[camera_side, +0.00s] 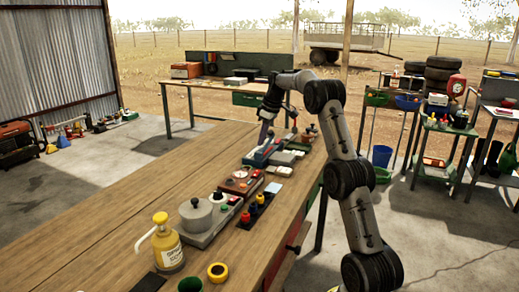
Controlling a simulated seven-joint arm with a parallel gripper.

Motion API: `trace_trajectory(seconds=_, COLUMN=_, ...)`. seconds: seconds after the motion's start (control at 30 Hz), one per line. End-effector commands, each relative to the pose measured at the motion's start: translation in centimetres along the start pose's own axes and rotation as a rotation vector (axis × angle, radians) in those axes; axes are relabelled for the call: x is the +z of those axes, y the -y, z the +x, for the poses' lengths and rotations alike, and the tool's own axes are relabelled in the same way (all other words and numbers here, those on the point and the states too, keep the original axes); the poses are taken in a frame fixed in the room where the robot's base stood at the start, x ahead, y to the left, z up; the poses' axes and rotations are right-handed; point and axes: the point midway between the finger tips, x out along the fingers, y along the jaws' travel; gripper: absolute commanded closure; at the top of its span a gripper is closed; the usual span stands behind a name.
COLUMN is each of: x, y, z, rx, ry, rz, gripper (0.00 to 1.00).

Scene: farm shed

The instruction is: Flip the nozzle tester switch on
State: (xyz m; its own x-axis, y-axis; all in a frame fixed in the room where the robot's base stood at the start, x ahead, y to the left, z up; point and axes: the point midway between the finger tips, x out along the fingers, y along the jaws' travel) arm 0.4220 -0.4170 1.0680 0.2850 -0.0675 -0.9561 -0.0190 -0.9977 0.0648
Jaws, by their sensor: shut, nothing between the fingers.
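A row of bench devices stands on the wooden workbench (110,215). I cannot tell by its look which one is the nozzle tester, and no switch position can be made out. A red device with a round dial (240,179) is in the middle. A grey device with a round pot-like top (197,214) is nearest. My gripper (264,140) points down at the blue-grey device, shut and empty. Whether its tips touch the device cannot be told; they are small and partly blend with it.
A block with red and black knobs (256,210) lies along the right edge. The bench's left side is bare.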

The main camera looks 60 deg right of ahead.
Motion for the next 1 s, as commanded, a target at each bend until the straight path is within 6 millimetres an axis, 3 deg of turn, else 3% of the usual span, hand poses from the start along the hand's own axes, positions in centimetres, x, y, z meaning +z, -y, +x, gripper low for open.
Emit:
trace_trajectory(seconds=0.2, x=0.0, y=0.0, z=-0.8, rx=0.000, ry=0.001, rz=0.001, gripper=1.00)
trace_trajectory(seconds=1.0, x=0.1, y=-1.2, z=-0.7, rx=0.000, ry=0.000, rz=0.000, gripper=1.00)
